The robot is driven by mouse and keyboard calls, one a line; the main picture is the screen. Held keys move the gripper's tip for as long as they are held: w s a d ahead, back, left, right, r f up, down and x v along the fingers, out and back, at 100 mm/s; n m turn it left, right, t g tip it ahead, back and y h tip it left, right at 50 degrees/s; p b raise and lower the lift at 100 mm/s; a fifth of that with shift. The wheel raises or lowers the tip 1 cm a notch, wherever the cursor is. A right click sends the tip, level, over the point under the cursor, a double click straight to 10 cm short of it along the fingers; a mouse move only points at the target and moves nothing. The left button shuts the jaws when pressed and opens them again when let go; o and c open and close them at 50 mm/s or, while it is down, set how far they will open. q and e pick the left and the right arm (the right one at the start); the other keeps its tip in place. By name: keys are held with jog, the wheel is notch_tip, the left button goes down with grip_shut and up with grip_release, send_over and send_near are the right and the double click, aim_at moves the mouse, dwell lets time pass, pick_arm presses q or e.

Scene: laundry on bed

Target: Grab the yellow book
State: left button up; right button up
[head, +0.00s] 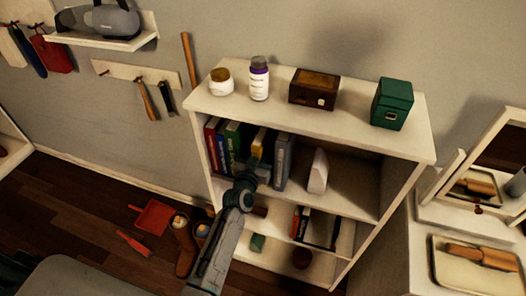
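The yellow book (258,141) stands upright in the upper compartment of the white bookshelf (300,123). Only its upper part shows between a dark green book and a grey book. My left arm rises from the lower left, and my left gripper (257,166) is at the front of the book row, over the lower part of the yellow book. The fingers are small and partly hidden, so I cannot tell whether they are open or touching the book. My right gripper is not in view.
Red, blue and green books (222,145) stand left of the yellow one; a grey book (283,162) is right. A white object (318,172) stands farther right. The shelf top holds a jar (221,82), purple bottle (259,80), brown box (314,90) and green box (391,104).

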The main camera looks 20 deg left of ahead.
pick_arm(q)
grip_shut()
jog(key=shift+r, duration=0.15)
